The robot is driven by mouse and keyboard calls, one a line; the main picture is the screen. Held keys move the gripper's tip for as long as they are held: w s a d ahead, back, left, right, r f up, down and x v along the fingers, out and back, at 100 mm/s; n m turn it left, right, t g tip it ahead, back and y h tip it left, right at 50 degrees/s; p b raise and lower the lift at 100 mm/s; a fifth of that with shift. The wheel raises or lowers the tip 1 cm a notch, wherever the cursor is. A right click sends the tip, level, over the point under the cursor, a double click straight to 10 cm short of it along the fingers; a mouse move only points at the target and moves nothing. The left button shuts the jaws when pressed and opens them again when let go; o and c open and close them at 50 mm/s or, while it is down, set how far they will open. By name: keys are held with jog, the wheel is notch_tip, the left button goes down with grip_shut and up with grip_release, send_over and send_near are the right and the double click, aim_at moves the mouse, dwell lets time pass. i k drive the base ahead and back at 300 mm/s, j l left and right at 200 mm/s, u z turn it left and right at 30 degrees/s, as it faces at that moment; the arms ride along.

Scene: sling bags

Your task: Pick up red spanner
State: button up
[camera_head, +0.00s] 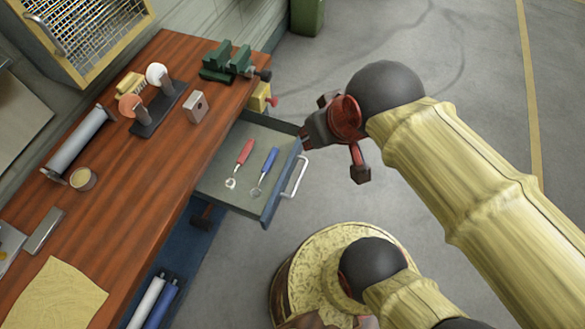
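The red spanner (243,155) lies in the open grey drawer (216,182) that sticks out from the workbench. Its red handle points up and right, and its pale metal head is toward the lower left. A blue-handled spanner (268,163) lies just to its right, apart from it. My gripper (318,125) is to the right of the drawer, near its upper right corner in the picture, and apart from the red spanner. Its fingers are small and dark at this angle, so I cannot tell whether they are open or shut.
The drawer's front has a pale handle (295,178). The wooden bench (135,190) holds a green vise (226,62), a metal block (196,106), a grey roller (80,145) and a tin (83,179). A green bin (307,15) stands beyond. Floor at the upper right is clear.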

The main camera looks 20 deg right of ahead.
aim_at(249, 145)
jog(key=j+u, duration=0.1)
jog(key=u, duration=2)
jog(key=i+j, duration=0.1)
jog(key=i, duration=0.4)
jog(key=i+j+z, duration=0.1)
jog(key=i, duration=0.35)
